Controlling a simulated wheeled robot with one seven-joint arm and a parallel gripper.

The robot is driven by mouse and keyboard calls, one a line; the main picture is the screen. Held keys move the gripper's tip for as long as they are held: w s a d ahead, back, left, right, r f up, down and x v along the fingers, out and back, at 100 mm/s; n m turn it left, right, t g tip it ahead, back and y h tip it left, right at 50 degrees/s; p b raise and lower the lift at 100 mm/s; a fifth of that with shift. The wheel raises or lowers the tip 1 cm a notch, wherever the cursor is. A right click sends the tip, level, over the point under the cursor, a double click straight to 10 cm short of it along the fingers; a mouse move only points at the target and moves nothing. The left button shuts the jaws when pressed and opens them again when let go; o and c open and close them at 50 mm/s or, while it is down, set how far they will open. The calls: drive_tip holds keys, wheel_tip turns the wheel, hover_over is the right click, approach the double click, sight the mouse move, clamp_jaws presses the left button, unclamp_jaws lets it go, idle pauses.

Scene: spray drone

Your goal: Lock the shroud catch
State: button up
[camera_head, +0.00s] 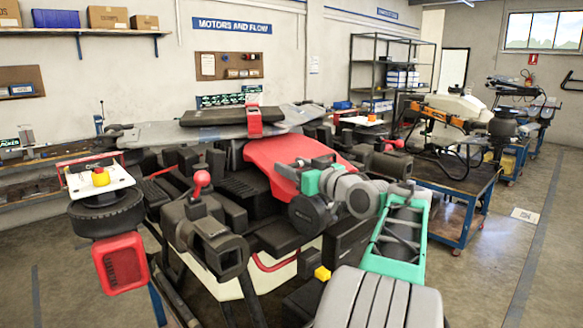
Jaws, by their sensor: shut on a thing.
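A red shroud (275,152) lies over the dark middle of the drone. My arm reaches in from the lower right, and its grey and green wrist end is over the lower right part of the shroud. The fingers of my gripper cannot be made out there, and what they touch is hidden. A red ball-topped lever (201,180) stands upright on dark blocks left of the shroud, apart from my arm. I cannot tell which part is the shroud catch, or whether it is locked.
A round dark motor with a red box (122,263) is at the near left. A yellow button sits on a white panel (98,180). Behind are a wall shelf (100,32) and a metal rack (385,65).

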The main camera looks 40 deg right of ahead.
drive_tip(key=c, duration=0.4)
drive_tip(key=shift+n+y, duration=0.6)
drive_tip(key=shift+y, duration=0.4)
drive_tip(key=o, duration=1.4)
drive_tip(key=shift+c, duration=0.2)
drive_tip(key=shift+s+f, duration=0.1)
drive_tip(key=shift+s, duration=0.2)
drive_tip(key=s+b, duration=0.1)
drive_tip(key=s, duration=0.3)
drive_tip(key=s+b, duration=0.1)
drive_tip(key=s, duration=0.2)
drive_tip(key=shift+d+b, duration=0.25)
drive_tip(key=shift+b, duration=0.1)
drive_tip(key=shift+s+a, duration=0.1)
